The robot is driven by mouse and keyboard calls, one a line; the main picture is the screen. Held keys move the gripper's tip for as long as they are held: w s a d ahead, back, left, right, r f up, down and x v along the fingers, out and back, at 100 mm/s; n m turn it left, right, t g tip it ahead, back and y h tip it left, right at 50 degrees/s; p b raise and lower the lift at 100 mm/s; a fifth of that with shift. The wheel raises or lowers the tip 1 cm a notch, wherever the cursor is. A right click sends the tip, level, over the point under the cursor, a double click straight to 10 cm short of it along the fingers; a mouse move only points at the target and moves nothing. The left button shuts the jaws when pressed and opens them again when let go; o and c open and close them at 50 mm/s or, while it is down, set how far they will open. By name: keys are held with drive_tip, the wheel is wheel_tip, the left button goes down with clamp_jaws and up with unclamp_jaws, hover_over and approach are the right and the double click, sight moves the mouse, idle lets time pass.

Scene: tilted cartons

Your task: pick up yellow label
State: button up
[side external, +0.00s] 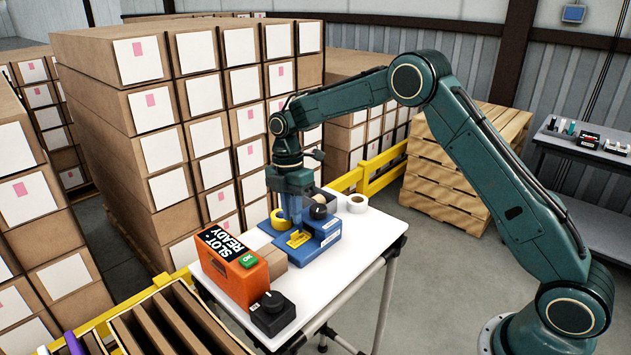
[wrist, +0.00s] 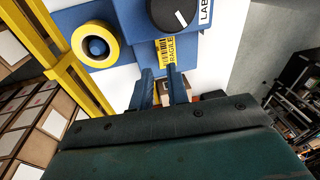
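The yellow label (side external: 299,239) lies on the front of a blue dispenser (side external: 320,246) with a black knob (side external: 319,212). In the wrist view the label (wrist: 165,50) shows a barcode and the word FRAGILE, below the knob (wrist: 176,12). My gripper (side external: 292,222) points down above the dispenser, close to the label. In the wrist view my gripper (wrist: 160,71) has two blue fingers apart, with a gap between them and nothing held. The fingertips appear just at the label's near edge; whether they touch it I cannot tell.
A yellow tape roll (side external: 278,219) sits on a blue base left of the dispenser. An orange box (side external: 233,268) reading SLOT READY stands in front, beside a small brown carton (side external: 271,262). The white table's (side external: 372,236) right side is clear.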

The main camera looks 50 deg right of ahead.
sight(294, 237)
drive_tip(key=shift+s+f, duration=0.15)
drive_tip(key=shift+f, duration=0.95)
drive_tip(key=shift+s+f, duration=0.1)
drive_tip(key=shift+f, duration=1)
